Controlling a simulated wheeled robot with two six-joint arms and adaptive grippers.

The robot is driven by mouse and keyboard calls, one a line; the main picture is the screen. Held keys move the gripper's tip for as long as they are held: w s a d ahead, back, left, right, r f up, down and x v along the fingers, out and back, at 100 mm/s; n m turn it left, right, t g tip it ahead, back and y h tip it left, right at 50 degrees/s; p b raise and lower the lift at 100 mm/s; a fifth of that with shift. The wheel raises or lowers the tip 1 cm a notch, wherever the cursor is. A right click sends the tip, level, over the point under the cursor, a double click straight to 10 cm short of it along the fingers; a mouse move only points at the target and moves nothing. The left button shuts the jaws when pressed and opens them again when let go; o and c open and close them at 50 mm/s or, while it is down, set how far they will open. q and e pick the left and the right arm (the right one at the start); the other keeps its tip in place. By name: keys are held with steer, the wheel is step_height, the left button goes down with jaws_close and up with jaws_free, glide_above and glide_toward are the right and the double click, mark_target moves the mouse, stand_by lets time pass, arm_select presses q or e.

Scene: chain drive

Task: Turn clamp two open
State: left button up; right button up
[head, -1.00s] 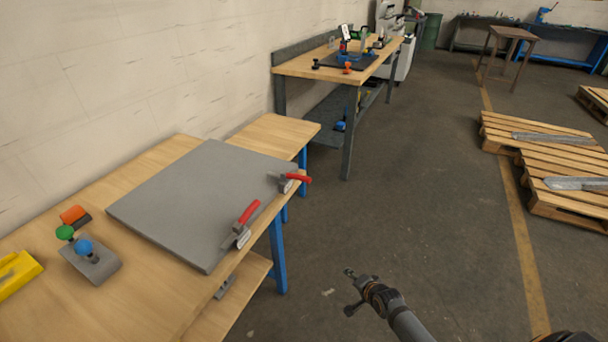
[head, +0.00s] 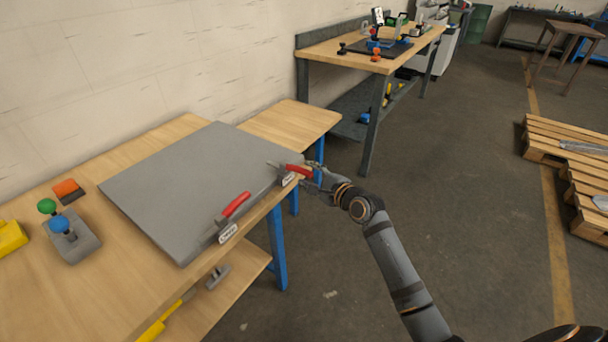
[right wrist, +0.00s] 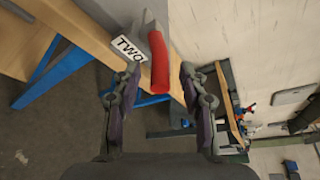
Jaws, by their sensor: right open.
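Clamp two (head: 299,171) sits at the far right corner of the grey plate (head: 190,185). Its red handle lies low and points out past the bench edge. In the right wrist view its label reads "TWO" (right wrist: 127,48), and the red handle (right wrist: 159,64) reaches between my fingers. My right gripper (head: 318,180) is open around the handle's end, with a finger on each side; contact cannot be told. In the right wrist view the open fingers (right wrist: 150,88) frame the handle. My left gripper is not in view.
Another red-handled clamp (head: 234,206) stands on the plate's near right edge. A grey block (head: 80,245) with green and blue knobs, an orange-topped piece (head: 67,189) and a yellow object (head: 10,237) lie left. A second workbench (head: 340,50) stands behind.

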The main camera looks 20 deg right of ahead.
mark_target(298, 171)
steer(key=shift+x, duration=1.4)
jaws_close()
